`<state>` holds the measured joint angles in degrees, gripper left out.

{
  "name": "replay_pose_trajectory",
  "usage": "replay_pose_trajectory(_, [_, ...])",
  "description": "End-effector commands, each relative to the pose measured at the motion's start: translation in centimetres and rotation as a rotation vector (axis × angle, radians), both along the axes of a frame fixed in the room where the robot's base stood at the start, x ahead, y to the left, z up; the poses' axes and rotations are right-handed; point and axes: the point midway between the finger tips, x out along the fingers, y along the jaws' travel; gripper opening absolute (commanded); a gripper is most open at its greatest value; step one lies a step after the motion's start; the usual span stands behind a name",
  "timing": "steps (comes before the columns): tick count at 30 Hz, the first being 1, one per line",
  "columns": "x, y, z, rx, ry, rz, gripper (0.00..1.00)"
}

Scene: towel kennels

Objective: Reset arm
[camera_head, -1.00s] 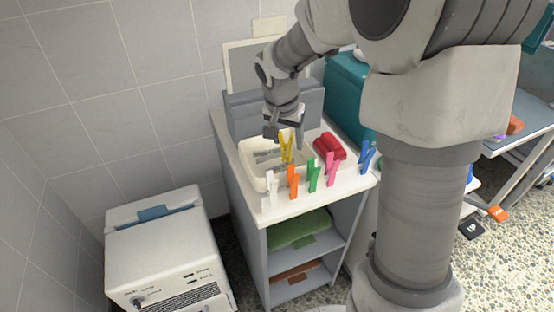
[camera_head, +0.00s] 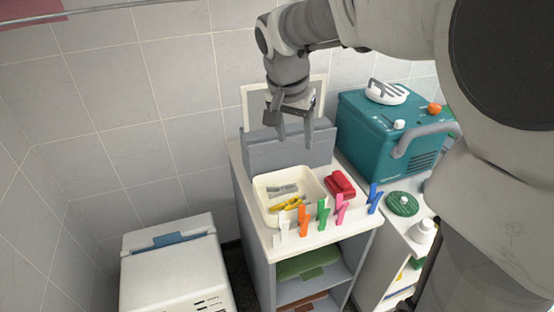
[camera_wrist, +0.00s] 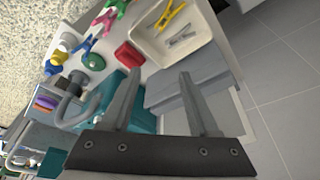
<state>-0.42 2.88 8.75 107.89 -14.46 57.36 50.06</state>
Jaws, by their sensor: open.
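My gripper (camera_head: 294,130) is open and empty. In the head view it is raised above the cabinet top, in front of the grey box (camera_head: 290,150) at the back. In the wrist view my two fingers (camera_wrist: 158,92) stand apart with nothing between them. Below it is a cream tray (camera_head: 262,210), also in the wrist view (camera_wrist: 152,50). A yellow clothespin (camera_head: 287,204) lies flat in the tray beside a grey clothespin (camera_head: 284,189).
White, orange, green, pink and blue clothespins (camera_head: 322,212) stand along the cabinet's front edge. A red folded cloth (camera_head: 340,184) lies right of the tray. A teal machine (camera_head: 385,135) stands at the right. A white appliance (camera_head: 175,270) stands at the lower left.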

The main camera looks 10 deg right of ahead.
Motion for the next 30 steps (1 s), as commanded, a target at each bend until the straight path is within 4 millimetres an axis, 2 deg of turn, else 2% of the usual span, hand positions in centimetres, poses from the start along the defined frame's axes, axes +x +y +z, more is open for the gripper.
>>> replay_pose_trajectory(10, [-0.3, 0.0, 0.4, 0.0, -0.001, 0.004, 0.61])
replay_pose_trajectory(14, [-1.9, -0.3, 1.2, -0.003, -0.012, 0.043, 0.61])
replay_pose_trajectory(22, [-9.5, -1.6, 3.0, -0.022, -0.062, 0.247, 0.61])
replay_pose_trajectory(30, [-16.6, -2.2, 2.3, -0.04, -0.13, 0.452, 0.61])
